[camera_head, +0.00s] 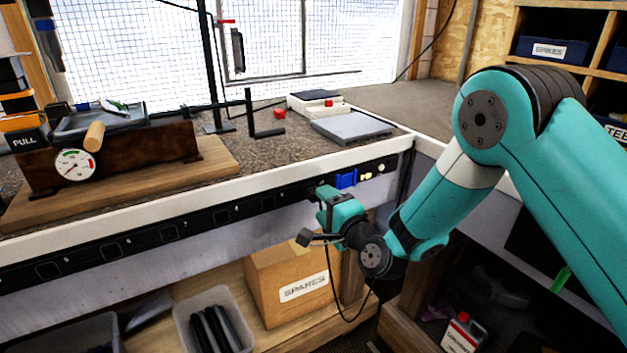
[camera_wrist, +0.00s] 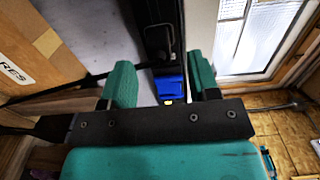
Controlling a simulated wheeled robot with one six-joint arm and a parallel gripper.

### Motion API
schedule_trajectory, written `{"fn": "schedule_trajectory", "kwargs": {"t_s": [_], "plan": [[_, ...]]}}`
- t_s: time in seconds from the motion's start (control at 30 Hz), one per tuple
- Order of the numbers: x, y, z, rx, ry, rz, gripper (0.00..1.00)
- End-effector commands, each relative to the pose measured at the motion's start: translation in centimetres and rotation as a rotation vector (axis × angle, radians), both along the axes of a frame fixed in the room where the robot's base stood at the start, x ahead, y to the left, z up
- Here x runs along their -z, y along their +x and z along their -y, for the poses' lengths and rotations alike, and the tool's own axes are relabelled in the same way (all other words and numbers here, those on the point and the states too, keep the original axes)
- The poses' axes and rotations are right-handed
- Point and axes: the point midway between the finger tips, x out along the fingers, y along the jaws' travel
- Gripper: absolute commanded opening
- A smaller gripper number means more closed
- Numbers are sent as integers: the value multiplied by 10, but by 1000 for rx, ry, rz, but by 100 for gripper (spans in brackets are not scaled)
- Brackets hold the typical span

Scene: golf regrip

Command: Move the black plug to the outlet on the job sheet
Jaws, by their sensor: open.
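A long black outlet strip (camera_head: 170,232) runs along the front of the bench, with several sockets whose small marks I cannot read. In the wrist view, what looks like the black plug (camera_wrist: 158,38) sits on the strip (camera_wrist: 155,12), just beyond a blue plug (camera_wrist: 170,84). The blue plug (camera_head: 346,179) also shows in the head view, right of my gripper (camera_head: 330,195). My gripper is open at the strip; in the wrist view its fingers stand either side of the blue plug's line of sight. Contact cannot be told. I cannot make out a job sheet.
A wooden gauge unit (camera_head: 110,155) stands on the bench at left, with a black upright stand (camera_head: 213,80) behind. A grey slab (camera_head: 350,127) lies at right. A SPARES carton (camera_head: 290,285) and a bin (camera_head: 213,315) are below. A black cord (camera_head: 332,290) hangs beneath my gripper.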

Motion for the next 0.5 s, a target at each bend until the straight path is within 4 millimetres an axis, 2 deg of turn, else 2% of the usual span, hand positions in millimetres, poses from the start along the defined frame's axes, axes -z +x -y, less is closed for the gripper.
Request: {"fn": "schedule_trajectory", "kwargs": {"t_s": [0.03, 0.5], "plan": [[-7, 3, -3, -1, -1, -1, 55], [-4, 30, -21, -2, -1, -1, 55]]}}
